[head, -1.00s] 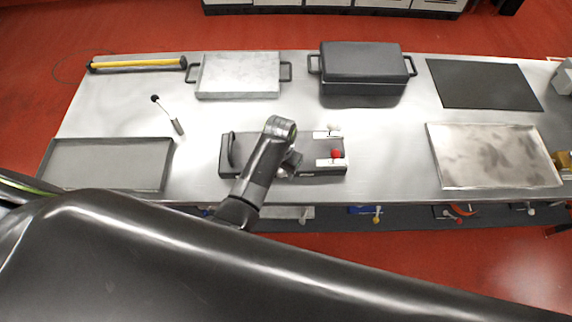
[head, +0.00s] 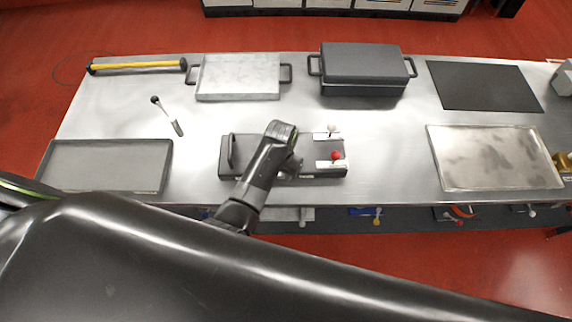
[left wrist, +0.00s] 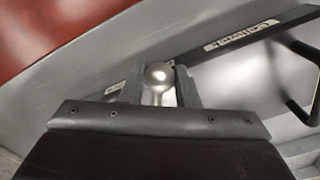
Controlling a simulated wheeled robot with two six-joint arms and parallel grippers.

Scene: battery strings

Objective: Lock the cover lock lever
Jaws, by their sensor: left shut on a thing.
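A dark flat unit (head: 318,145) lies on the steel table in the head view, with an upright black handle at its left end. A red-knobbed lever (head: 336,156) and a white-knobbed lever (head: 332,129) sit on pale plates at its right end. My left gripper (head: 292,170) is over the middle of the unit, and the arm hides part of it. In the left wrist view my left gripper (left wrist: 160,88) is shut on a lever with a pale grey ball knob (left wrist: 158,74), which shows between the fingers. My right gripper is not in view.
A grey tray (head: 108,190) is at left, with a small loose black-knobbed lever (head: 168,117) behind it. A pale handled plate (head: 238,96) and a dark lidded box (head: 363,66) stand at the back. A metal tray (head: 490,184) is at right.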

